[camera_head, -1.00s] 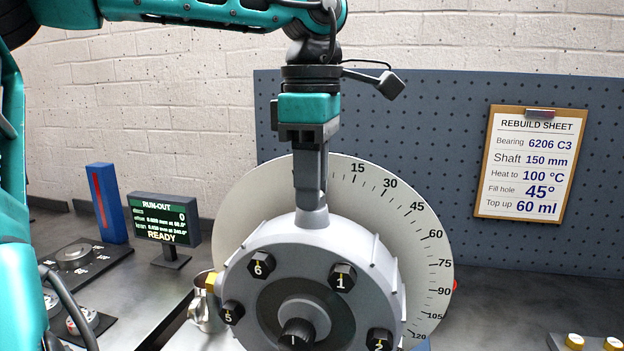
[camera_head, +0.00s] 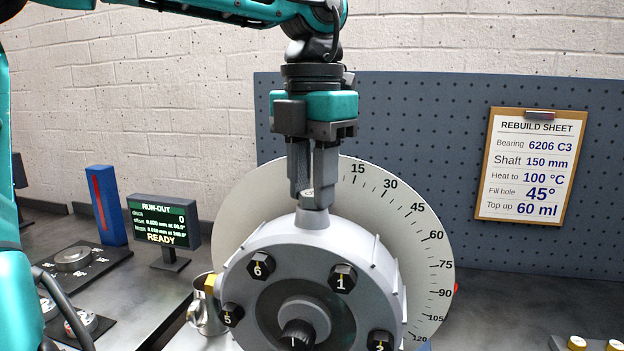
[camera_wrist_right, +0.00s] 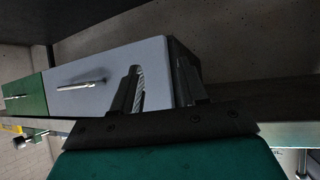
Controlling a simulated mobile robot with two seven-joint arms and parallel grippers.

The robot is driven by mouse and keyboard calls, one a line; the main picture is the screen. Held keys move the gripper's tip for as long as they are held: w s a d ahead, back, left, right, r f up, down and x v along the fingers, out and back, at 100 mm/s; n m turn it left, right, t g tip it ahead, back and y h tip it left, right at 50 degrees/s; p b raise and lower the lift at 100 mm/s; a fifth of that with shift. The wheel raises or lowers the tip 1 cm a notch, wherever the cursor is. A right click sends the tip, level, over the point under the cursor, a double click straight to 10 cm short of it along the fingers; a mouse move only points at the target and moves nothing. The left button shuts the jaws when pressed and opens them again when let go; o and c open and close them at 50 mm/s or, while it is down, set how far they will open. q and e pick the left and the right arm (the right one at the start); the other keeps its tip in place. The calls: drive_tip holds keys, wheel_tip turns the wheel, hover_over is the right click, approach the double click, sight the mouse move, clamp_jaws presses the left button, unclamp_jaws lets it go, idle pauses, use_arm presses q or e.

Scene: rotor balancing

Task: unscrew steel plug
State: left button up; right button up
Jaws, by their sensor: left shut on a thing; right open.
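The grey round housing (camera_head: 322,238) stands in front of a white degree dial (camera_head: 428,240). The steel plug (camera_head: 307,194) shows as a small silver piece at the neck on top of the housing. My left gripper (camera_head: 314,200) points straight down and is shut on it; its fingers hide most of the plug. I cannot tell whether the plug is lifted from the neck. My right gripper (camera_wrist_right: 160,88) shows only in the right wrist view, open, with its two fingers apart.
The run-out display (camera_head: 165,222) and a blue block (camera_head: 106,205) stand further left. A rebuild sheet (camera_head: 531,165) hangs on the pegboard.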

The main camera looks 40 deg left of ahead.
use_arm(q)
drive_tip(key=n, duration=0.4)
drive_tip(key=shift+n, duration=1)
drive_tip(key=n, duration=0.2)
drive_tip(key=shift+n, duration=0.4)
drive_tip(key=n, duration=0.3)
drive_tip(key=shift+n, duration=0.4)
drive_tip(key=n, duration=0.4)
drive_tip(key=shift+r, duration=0.1)
drive_tip(key=n, duration=0.6)
drive_tip(key=shift+n, duration=0.8)
